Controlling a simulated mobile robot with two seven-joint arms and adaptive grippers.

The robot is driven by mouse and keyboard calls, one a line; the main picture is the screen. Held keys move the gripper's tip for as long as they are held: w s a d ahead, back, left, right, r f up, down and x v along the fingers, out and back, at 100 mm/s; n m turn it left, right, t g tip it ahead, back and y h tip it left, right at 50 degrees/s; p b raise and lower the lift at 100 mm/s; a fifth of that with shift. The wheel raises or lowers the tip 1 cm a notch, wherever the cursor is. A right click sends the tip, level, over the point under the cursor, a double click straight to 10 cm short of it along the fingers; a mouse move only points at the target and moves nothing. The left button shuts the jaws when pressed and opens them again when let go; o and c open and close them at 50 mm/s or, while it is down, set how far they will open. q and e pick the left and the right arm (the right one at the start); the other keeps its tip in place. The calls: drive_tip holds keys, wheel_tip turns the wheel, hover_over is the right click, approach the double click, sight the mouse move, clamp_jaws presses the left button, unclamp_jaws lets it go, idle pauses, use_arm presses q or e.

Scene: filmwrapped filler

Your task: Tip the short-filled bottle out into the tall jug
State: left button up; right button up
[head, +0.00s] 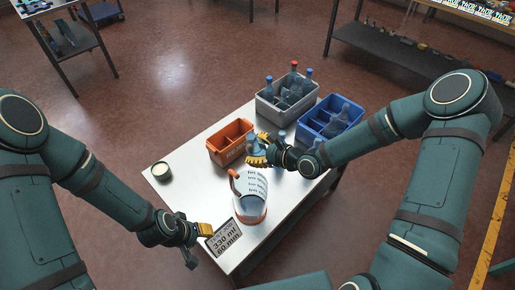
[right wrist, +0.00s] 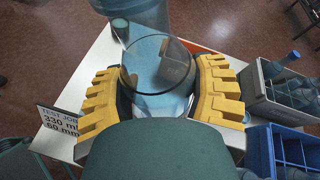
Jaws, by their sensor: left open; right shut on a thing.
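My right gripper (head: 257,152) is shut on a clear bottle (right wrist: 158,80) with bluish contents, between its yellow toothed fingers. In the head view the gripper largely hides this bottle, and I cannot tell its exact tilt or fill level. The tall jug (head: 250,190), clear with printed lines and an orange handle and base, stands on the table just nearer than the right gripper. My left gripper (head: 198,243) is open and empty at the table's near left edge.
A sign (head: 223,238) reading 330 ml and 60 mm stands at the near edge. An orange crate (head: 226,157), a grey crate of bottles (head: 268,112) and a blue divided crate (head: 312,132) stand behind. A round tin (head: 161,171) is at left, with bare table around it.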

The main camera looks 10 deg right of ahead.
sight(257, 138)
wheel_tip(257, 138, up, 5)
drive_tip(key=p, duration=0.5)
drive_tip(key=shift+r, duration=0.1)
idle(0.3)
